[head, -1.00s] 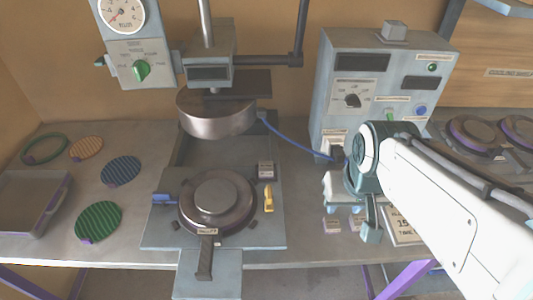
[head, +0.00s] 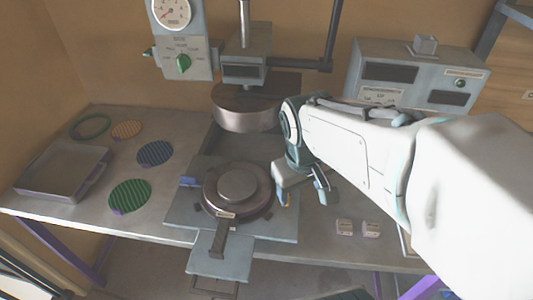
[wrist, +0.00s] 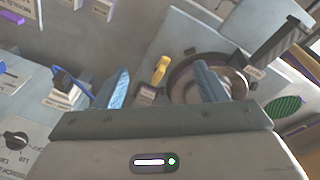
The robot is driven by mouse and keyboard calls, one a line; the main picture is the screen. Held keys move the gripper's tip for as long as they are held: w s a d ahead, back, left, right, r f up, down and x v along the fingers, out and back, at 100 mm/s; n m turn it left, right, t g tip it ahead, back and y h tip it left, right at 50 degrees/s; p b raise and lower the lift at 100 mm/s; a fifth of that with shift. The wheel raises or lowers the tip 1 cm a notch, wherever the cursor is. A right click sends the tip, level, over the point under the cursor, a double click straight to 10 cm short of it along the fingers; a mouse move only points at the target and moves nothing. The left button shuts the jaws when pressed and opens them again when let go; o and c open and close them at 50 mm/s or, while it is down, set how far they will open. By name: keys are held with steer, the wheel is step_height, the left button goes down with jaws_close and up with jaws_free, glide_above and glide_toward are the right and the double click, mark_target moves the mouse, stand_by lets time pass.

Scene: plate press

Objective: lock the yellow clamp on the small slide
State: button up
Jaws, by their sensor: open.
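The yellow clamp (wrist: 159,70) is a small upright-looking lever beside the round dark mould (head: 237,187). In the head view only a sliver of the clamp (head: 288,201) shows beside my gripper. The small slide (head: 220,265) is a grey plate that sticks out at the front under the mould's dark handle. My gripper (head: 303,192) is open and empty, just right of the mould. In the wrist view the clamp shows between my two fingers, apart from both. I cannot tell how far above the clamp they are.
The press head (head: 247,108) hangs over the back of the mould. A blue lever (head: 189,182) is on the left. Ribbed discs, such as the green one (head: 130,195), and a tray (head: 62,172) lie at left. Two small labelled blocks (head: 344,228) sit at right.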

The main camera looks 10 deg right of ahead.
steer(key=w+a+n+g+h+p, duration=0.2)
steer(key=w+n+p, duration=0.1)
steer(key=w+n, duration=0.35)
steer(key=w+a+n+g+h+p, duration=0.1)
steer(key=w+a+n+p, duration=0.2)
steer(key=w+n, duration=0.3)
steer(key=shift+m, duration=0.35)
steer(key=x, duration=0.6)
steer(key=p+x, duration=0.1)
steer(key=x, duration=0.6)
steer(key=shift+w+d+f, duration=0.15)
steer(key=shift+d+f, duration=0.15)
steer(key=c, duration=1)
